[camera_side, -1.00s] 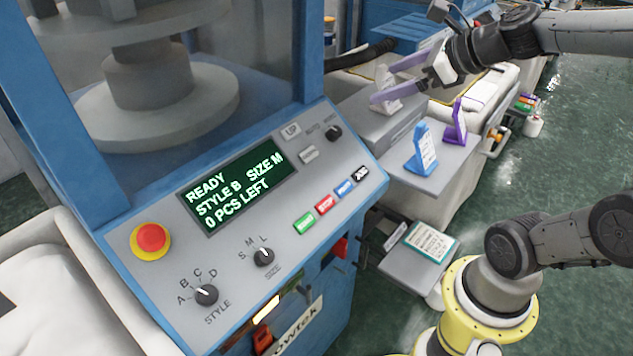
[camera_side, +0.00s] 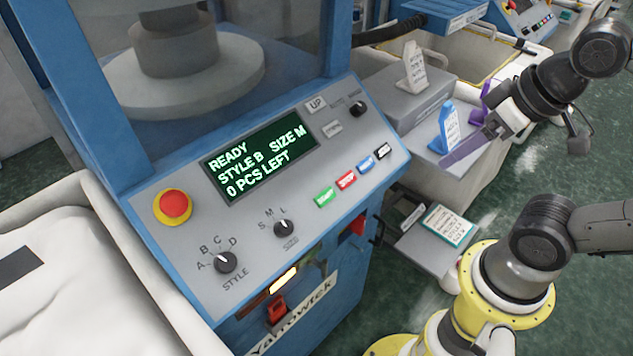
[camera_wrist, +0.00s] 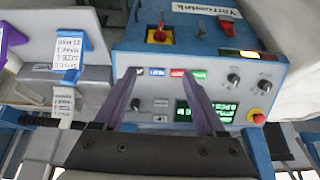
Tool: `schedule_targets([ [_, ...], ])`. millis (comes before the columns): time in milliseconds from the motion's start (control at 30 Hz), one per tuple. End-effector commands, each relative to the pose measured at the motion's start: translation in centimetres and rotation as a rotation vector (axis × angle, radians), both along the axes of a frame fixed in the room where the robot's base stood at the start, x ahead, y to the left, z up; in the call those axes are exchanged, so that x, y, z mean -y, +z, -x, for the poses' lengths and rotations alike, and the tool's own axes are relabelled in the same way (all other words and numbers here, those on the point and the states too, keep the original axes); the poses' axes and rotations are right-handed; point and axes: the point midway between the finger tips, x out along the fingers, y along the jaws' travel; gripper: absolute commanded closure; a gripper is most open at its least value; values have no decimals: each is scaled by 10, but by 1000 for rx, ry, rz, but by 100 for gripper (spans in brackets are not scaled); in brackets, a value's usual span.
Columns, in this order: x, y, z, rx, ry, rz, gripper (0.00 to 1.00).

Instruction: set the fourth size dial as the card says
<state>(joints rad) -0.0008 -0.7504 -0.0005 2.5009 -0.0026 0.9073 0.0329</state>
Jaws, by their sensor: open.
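The near panel's size dial (camera_side: 283,228) is a small black knob below the letters S, M and L. Its white mark looks turned up and left, about toward M. The green display (camera_side: 261,160) reads READY, STYLE B, SIZE M, 0 PCS LEFT. I cannot tell whether this is the fourth machine. White (camera_side: 413,68) and blue (camera_side: 449,128) card stands are beside the machine; their writing is too small to read surely. My gripper (camera_side: 465,148) hangs right of the blue card, apart from the dial. The wrist view shows its purple fingers (camera_wrist: 160,85) open and empty, with the panel beyond.
The style dial (camera_side: 224,262) and red stop button (camera_side: 174,206) are on the same panel. Start, stop and other push buttons (camera_side: 346,180) line its right side. A teal-edged card (camera_side: 449,226) lies on a low shelf. Another machine's panel (camera_side: 530,15) stands behind.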

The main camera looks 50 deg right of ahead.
Motion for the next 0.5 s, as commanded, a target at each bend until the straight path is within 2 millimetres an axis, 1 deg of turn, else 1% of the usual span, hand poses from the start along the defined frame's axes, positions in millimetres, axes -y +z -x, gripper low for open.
schedule_targets([
  [67, -1, 4, 1, -6, -52, -31, 34],
  [167, -4, 26, -10, -2, -147, -95, 34],
  [200, -7, 34, -18, -14, -176, -120, 34],
  [300, -18, 51, -37, -52, -225, -170, 34],
  [367, -26, 58, -50, -79, -247, -194, 34],
  [467, -43, 69, -73, -131, -273, -229, 34],
  [500, -52, 73, -84, -154, -280, -239, 34],
])
